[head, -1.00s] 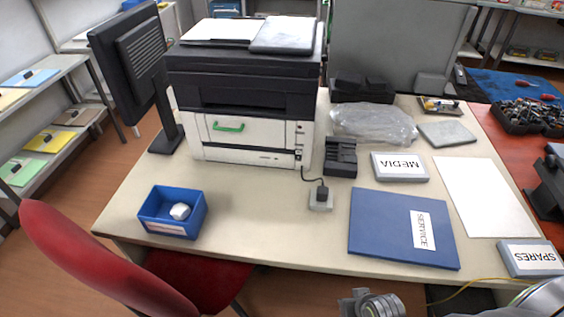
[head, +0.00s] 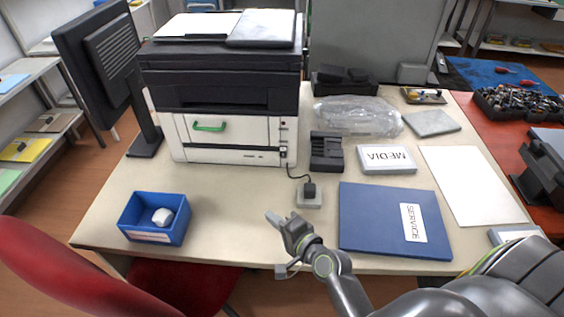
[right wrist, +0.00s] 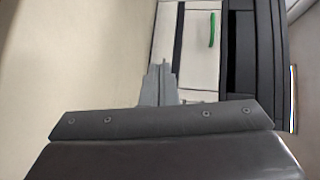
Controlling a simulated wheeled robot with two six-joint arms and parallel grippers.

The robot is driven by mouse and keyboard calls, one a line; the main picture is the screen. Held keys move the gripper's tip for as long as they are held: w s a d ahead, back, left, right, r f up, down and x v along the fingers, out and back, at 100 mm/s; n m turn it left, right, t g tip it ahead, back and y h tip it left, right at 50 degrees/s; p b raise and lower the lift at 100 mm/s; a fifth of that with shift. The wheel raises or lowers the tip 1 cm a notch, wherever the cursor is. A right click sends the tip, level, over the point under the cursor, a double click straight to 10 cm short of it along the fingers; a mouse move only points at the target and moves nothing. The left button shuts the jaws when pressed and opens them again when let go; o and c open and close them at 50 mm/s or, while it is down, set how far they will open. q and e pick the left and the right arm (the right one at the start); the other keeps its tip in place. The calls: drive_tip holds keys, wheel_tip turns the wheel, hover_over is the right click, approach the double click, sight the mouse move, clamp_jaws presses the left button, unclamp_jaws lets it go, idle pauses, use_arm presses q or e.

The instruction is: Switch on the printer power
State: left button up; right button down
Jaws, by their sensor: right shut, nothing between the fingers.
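In the right wrist view the gripper (right wrist: 165,68) points toward the white printer front (right wrist: 200,42). My left gripper is not in view.
A cable runs to a plug on a grey socket block (head: 309,200). A blue bin (head: 154,219) holding a white item stands at left. Bare table lies before the printer.

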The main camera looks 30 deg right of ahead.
drive_tip(key=w+d+m+h, duration=0.1)
drive_tip(key=w+m+h, duration=0.2)
drive_tip(key=m, duration=0.5)
drive_tip(key=w+d+m+h, duration=0.2)
drive_tip(key=m+h, duration=0.3)
drive_tip(key=m, duration=0.4)
drive_tip(key=w+d+f+m+h, duration=0.1)
drive_tip(key=w+d+m+h, duration=0.1)
drive_tip(key=m, duration=0.7)
drive_tip(key=shift+w+d+h, duration=0.1)
drive_tip(key=shift+w+h, duration=0.75)
drive_tip(key=shift+h, duration=0.15)
drive_tip(key=shift+d+f+m+g+h, duration=0.1)
drive_tip(key=shift+f+m+g+h, duration=0.25)
drive_tip(key=shift+m, duration=0.45)
drive_tip(key=shift+d, duration=0.1)
